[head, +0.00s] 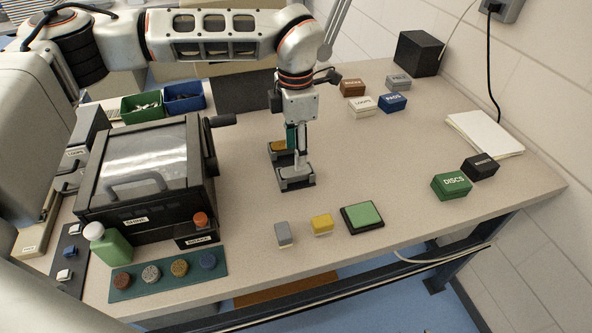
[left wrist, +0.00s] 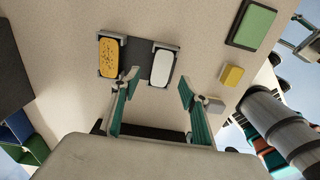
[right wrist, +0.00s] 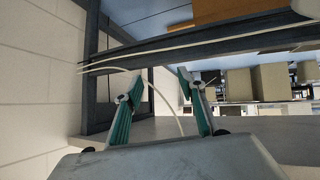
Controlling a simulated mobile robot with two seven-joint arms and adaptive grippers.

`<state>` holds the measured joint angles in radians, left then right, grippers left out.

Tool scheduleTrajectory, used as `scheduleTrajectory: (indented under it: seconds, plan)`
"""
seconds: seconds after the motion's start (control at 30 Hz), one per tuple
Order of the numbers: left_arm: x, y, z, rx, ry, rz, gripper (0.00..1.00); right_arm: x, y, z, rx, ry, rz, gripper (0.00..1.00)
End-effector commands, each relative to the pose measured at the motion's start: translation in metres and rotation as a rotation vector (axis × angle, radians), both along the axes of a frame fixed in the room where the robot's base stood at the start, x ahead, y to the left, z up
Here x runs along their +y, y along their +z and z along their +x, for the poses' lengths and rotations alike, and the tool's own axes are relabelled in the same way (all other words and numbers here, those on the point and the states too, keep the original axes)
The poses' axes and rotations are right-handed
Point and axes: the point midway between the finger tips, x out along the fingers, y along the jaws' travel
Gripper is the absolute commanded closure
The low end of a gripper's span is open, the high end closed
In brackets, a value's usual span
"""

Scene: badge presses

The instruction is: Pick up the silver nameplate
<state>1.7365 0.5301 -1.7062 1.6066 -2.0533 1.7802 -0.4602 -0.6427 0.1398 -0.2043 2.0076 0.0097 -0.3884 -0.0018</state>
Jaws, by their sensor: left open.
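The silver nameplate (left wrist: 161,67) is a pale rounded plate in a dark holder (left wrist: 138,54). A speckled gold plate (left wrist: 109,57) lies beside it in the same holder. In the head view the silver nameplate (head: 295,172) is partly hidden by the fingers. My left gripper (left wrist: 158,84) points down over the holder, open and empty. The silver nameplate shows between its fingertips, in line with the gap; I cannot tell the exact height above it. My right gripper (right wrist: 160,82) is open and empty, off the head view, with the table's underframe ahead of it.
A black press (head: 147,175) stands left of the holder, its handle reaching toward my arm. A grey block (head: 283,234), a yellow block (head: 321,224) and a green pad (head: 362,216) lie in front. Labelled blocks lie at the back right. The table right of the holder is clear.

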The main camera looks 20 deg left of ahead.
Motion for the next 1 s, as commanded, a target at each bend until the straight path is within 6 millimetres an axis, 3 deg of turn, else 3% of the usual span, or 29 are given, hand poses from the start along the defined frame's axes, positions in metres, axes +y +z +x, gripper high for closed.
scheduleTrajectory:
  seconds: [0.3, 1.0]
  plan:
    - [-0.005, -0.043, -0.002, 0.003, -0.001, 0.001, 0.56, -0.004, 0.001, 0.010, -0.018, -0.002, -0.008, 0.60]
    - [-0.005, -0.046, -0.002, 0.001, -0.002, 0.000, 0.56, -0.003, 0.006, 0.007, -0.017, -0.001, -0.006, 0.60]
